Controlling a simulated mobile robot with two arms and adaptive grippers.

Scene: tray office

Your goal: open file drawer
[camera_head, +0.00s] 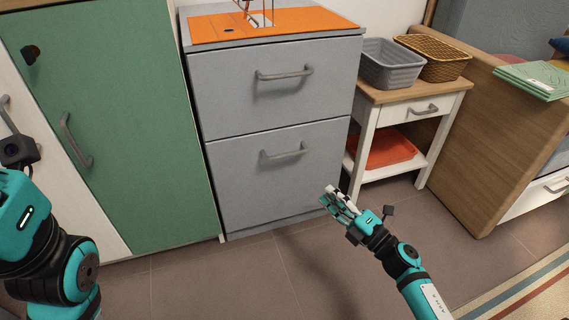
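A grey file cabinet (216,145) with two drawers stands in the middle of the view. Its upper drawer (225,100) has a grey bar handle (285,73), and its lower drawer (240,190) has a similar handle (284,152). Both drawers look closed. My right gripper (329,194) is in front of the cabinet's lower right corner, below and right of the lower handle, apart from both handles. I cannot tell how far its fingers are spread. My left arm is at the left edge; its fingers are not visible.
An orange mat (215,28) lies on the cabinet. A green door (120,140) is to the left. A small side table (400,95) with a grey basket (390,66) and a woven basket (434,58) stands to the right. The tiled floor in front is clear.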

